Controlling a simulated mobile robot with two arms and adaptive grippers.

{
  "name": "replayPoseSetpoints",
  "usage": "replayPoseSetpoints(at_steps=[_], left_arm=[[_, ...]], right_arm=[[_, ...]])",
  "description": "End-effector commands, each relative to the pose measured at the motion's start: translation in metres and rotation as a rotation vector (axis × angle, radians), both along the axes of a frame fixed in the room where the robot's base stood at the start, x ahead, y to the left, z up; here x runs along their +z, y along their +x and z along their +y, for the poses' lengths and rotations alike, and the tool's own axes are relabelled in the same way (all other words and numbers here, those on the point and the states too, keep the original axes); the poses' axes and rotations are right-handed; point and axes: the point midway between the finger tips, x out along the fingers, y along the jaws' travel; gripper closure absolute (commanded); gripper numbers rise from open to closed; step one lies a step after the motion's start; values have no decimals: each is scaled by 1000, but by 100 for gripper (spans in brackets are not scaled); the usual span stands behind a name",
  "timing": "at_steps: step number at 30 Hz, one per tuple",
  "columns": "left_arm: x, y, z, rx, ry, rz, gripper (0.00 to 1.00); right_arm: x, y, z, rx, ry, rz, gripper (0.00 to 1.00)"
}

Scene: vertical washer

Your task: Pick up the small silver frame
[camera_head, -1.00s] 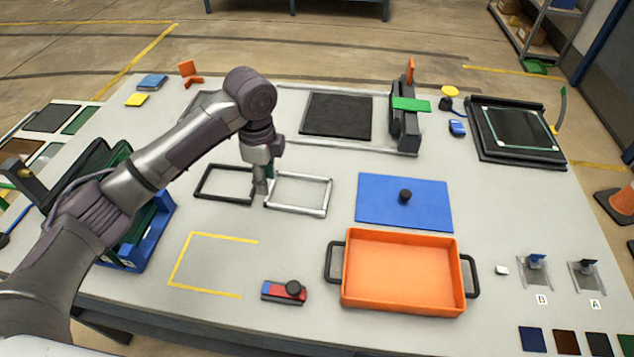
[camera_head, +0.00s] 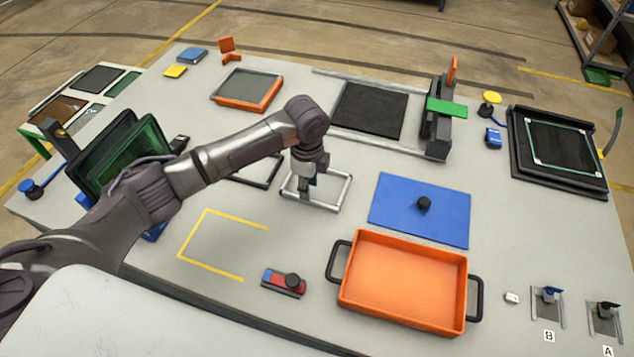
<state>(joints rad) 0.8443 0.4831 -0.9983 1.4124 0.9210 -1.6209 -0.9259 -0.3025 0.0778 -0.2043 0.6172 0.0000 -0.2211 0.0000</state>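The small silver frame (camera_head: 344,194) lies on the grey table near the middle, just right of the black frame (camera_head: 275,172). My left gripper (camera_head: 303,192) points down over the left part of the silver frame, inside its outline as seen from my head. The gripper and wrist hide part of the frame's far and left side. The fingers look narrow and small here, so I cannot tell whether they are open or shut, or whether they touch the frame. My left forearm covers part of the black frame. My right gripper is not in view.
An orange tray (camera_head: 345,287) with black handles stands in front, right of a red and blue block (camera_head: 284,282). A blue plate (camera_head: 447,207) with a black knob lies to the right. A yellow outline (camera_head: 187,238) marks bare table at front left.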

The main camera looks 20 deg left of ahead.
Motion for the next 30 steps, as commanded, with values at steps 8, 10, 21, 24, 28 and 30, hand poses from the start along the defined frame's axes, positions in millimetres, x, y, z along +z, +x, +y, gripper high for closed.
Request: replayPoseSetpoints(at_steps=[8,10,21,24,28,30], left_arm=[[-37,-4,3,1,1,3,62],[-41,-4,3,0,1,0,62],[-42,-4,3,0,1,0,88],[-42,-4,3,0,1,0,100],[-42,-4,3,0,1,1,100],[-42,-4,3,0,1,0,100]], right_arm=[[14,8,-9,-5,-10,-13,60],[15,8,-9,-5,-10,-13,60],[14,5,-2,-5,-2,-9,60],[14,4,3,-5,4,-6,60],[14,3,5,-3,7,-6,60],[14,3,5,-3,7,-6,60]])
